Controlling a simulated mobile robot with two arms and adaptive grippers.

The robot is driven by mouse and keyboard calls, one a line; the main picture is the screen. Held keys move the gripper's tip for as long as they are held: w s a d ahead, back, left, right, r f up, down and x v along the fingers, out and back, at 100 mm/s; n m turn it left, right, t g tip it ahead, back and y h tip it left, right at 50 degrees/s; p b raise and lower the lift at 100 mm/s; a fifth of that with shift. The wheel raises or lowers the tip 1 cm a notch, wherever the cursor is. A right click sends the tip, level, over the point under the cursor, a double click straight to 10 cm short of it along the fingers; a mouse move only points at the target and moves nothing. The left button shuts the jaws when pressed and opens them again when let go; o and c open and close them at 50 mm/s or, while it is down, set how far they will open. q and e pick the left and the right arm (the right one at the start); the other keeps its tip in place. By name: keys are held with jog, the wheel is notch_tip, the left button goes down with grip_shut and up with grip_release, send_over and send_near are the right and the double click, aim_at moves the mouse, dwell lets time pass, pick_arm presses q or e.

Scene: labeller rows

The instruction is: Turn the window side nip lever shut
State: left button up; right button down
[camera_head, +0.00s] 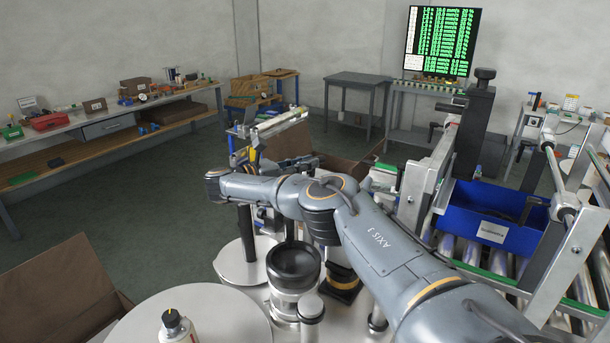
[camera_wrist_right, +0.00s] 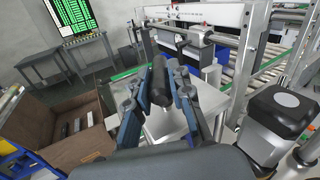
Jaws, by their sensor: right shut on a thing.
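My right gripper (camera_wrist_right: 158,92) shows in the right wrist view with its two blue-grey fingers on either side of a black, rounded lever grip (camera_wrist_right: 159,84). The fingers are shut on this grip, which stands above a pale metal block (camera_wrist_right: 180,118). In the head view my right arm comes in from the lower right and bends back at the wrist. The right gripper (camera_head: 308,162) there is small and dark, beyond the forearm, and the lever is hidden or too small to make out. Which side the window is on cannot be told. My left gripper is not in view.
A labeller frame with rollers and a blue crate (camera_head: 492,222) stands at the right. A cardboard box (camera_wrist_right: 65,125) is left of the gripper in the wrist view. A round plate (camera_head: 190,318) and a black-topped cylinder (camera_head: 294,266) are near the front. Open floor lies left.

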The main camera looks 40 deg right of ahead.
dwell(0.3)
jog(key=c, duration=1.2)
grip_release()
jog(key=shift+r, duration=0.1)
notch_tip(320, 180, up, 10)
jog(key=shift+f, duration=0.1)
